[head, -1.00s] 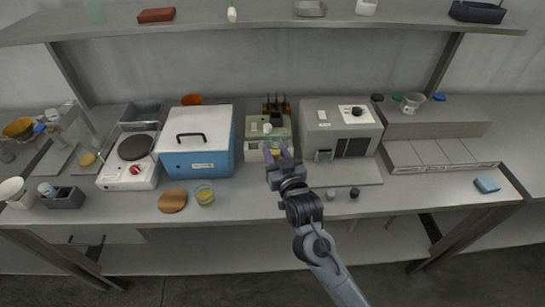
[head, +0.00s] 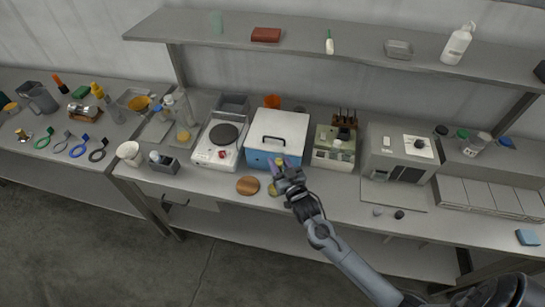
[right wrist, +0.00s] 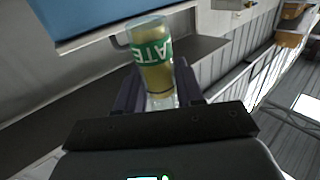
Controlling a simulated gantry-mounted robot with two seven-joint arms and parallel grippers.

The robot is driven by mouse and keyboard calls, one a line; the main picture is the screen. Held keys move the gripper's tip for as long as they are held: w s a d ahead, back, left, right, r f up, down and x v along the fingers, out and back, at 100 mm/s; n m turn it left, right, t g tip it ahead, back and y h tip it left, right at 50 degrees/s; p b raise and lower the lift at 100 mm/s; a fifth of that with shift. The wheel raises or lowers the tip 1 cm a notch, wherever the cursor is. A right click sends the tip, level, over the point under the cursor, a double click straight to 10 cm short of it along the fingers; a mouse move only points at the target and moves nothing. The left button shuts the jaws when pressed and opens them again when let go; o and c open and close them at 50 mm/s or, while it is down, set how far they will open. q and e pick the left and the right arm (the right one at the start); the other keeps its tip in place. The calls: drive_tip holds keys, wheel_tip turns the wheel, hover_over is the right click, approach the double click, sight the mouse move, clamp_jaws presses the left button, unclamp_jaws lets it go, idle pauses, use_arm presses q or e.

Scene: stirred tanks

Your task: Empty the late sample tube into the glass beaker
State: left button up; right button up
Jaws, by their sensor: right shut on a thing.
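My right gripper (head: 280,167) is shut on the late sample tube, in front of the blue box. In the right wrist view the tube (right wrist: 156,73) is clear, with a green band reading "ATE" and yellowish liquid inside. It stands between the two fingers of the gripper (right wrist: 158,85). In the head view only a small yellowish part of the tube (head: 280,160) shows. The glass beaker (head: 273,189) stands on the bench just right of a round wooden disc, partly hidden by my gripper. Yellowish contents show in it. My left gripper is not in view.
The wooden disc (head: 247,185) lies left of the beaker. The blue box with a white lid (head: 279,136) stands behind, with a hotplate (head: 222,142) left of it. A greenish device (head: 333,148) and a grey machine (head: 401,158) stand to the right.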

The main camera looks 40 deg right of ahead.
drive_tip(key=shift+s+d+r, duration=0.1)
drive_tip(key=shift+s+r, duration=0.05)
drive_tip(key=shift+s+d+f+n+g, duration=0.2)
drive_tip(key=shift+d+f+n+g, duration=0.15)
drive_tip(key=shift+n, duration=0.75)
drive_tip(key=shift+s+d+f+n+g+h+p, duration=0.35)
drive_tip(key=shift+n+g+h+p, duration=0.35)
drive_tip(key=shift+n+p, duration=1.45)
drive_tip(key=shift+s+d+f+n+g+h+p, duration=0.15)
drive_tip(key=shift+d+f+n+g+h+p, duration=0.35)
drive_tip(key=shift+n+p, duration=1.6)
drive_tip(key=shift+s+d+f+n+g+h+p, duration=0.25)
drive_tip(key=shift+d+n+g+h+p, duration=0.45)
drive_tip(key=shift+n, duration=2.55)
drive_tip(key=shift+a+p, duration=0.2)
drive_tip(key=shift+p, duration=0.2)
